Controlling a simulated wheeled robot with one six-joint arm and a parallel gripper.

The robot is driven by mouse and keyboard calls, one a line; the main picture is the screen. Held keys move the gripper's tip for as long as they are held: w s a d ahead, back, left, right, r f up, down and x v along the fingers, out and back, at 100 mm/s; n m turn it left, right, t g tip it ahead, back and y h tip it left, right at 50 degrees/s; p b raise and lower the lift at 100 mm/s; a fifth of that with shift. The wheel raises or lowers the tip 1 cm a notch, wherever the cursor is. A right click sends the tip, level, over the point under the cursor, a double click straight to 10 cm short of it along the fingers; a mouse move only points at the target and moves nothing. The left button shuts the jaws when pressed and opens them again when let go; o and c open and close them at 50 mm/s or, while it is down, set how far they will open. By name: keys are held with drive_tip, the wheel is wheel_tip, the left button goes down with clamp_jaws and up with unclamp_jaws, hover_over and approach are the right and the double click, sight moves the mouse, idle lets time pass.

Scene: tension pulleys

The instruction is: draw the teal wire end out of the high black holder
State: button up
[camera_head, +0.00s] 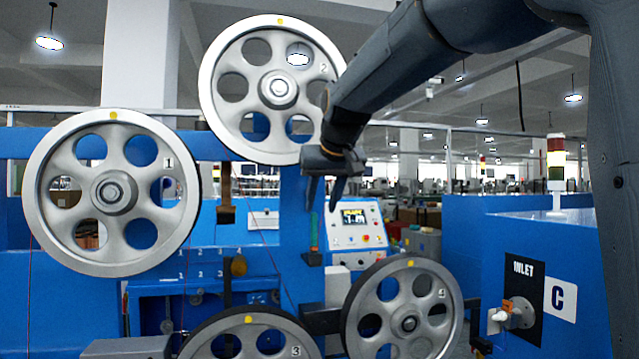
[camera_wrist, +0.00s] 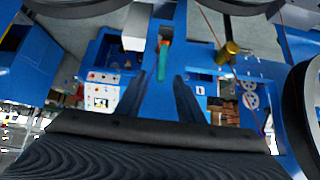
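The teal wire end (camera_head: 314,234) stands upright in the high black holder (camera_head: 313,259), on the blue machine front left of the control panel. My gripper (camera_head: 323,202) hangs above it, fingers pointing down, open and empty. In the wrist view, the teal wire end (camera_wrist: 163,65) shows between the two spread fingers of my gripper (camera_wrist: 160,84), with an orange-red part at its holder end. Neither finger seems to touch it. The holder is hard to make out in the wrist view.
Large grey pulleys stand around: pulley 1 (camera_head: 60,180) at left, pulley 2 (camera_head: 215,85) behind my arm, pulley 3 (camera_head: 205,345) and pulley 4 (camera_head: 365,325) below. A brown-and-black holder (camera_head: 226,200) is left of the teal one. The control panel (camera_head: 352,228) is close on the right.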

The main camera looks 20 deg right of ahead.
sight(315, 219)
drive_tip(key=shift+a+b+x, duration=0.2)
drive_tip(key=shift+b+x, duration=0.4)
drive_tip(key=shift+x, duration=3.75)
drive_tip(key=shift+w+r, duration=0.15)
drive_tip(key=shift+r, duration=0.1)
clamp_jaws()
